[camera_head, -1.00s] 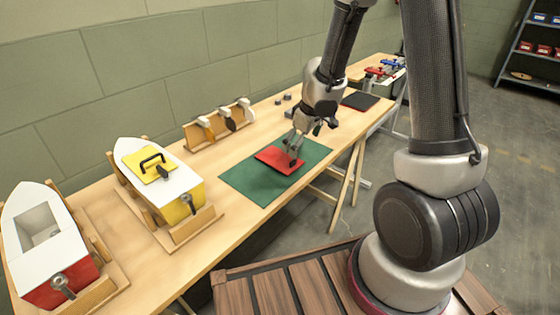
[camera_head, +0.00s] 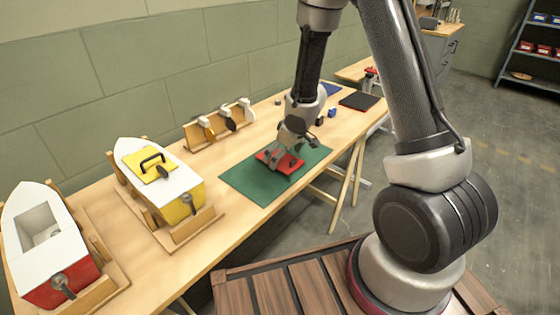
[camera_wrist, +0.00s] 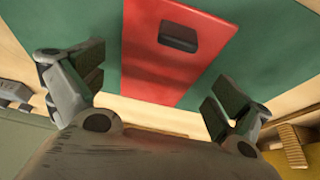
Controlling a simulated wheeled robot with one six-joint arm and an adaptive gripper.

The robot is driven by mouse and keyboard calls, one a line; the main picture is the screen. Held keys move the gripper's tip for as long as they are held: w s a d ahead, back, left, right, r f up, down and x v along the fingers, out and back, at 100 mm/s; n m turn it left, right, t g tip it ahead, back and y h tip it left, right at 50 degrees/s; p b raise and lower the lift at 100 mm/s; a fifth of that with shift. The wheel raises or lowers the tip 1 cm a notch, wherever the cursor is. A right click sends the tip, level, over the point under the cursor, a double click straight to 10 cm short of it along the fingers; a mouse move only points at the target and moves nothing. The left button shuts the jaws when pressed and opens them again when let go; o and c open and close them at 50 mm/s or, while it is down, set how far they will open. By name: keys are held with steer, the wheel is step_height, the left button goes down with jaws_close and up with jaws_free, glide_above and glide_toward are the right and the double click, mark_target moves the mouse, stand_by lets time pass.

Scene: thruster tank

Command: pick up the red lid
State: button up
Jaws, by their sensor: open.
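The red lid (camera_head: 288,164) lies flat on a green mat (camera_head: 245,182) on the workbench. In the wrist view the red lid (camera_wrist: 160,70) shows a dark handle or slot (camera_wrist: 179,37) near its upper part. My gripper (camera_head: 280,158) is over the lid in the head view and hides part of it. In the wrist view my gripper (camera_wrist: 160,90) is open, with one finger on each side of the lid and green mat between. I cannot tell how high the fingertips are above the mat.
A boat with a yellow lid (camera_head: 149,165) and a boat with an open hatch (camera_head: 38,226) stand in wooden cradles at left. A wooden rack (camera_head: 219,128) stands behind the mat. A dark pad (camera_head: 358,101) and small blue parts (camera_head: 332,112) lie to the right.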

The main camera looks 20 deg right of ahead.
steer(key=shift+w+f, duration=0.15)
steer(key=shift+f, duration=0.25)
steer(key=shift+c, duration=0.4)
steer(key=c, duration=0.9)
steer(key=shift+r, duration=0.1)
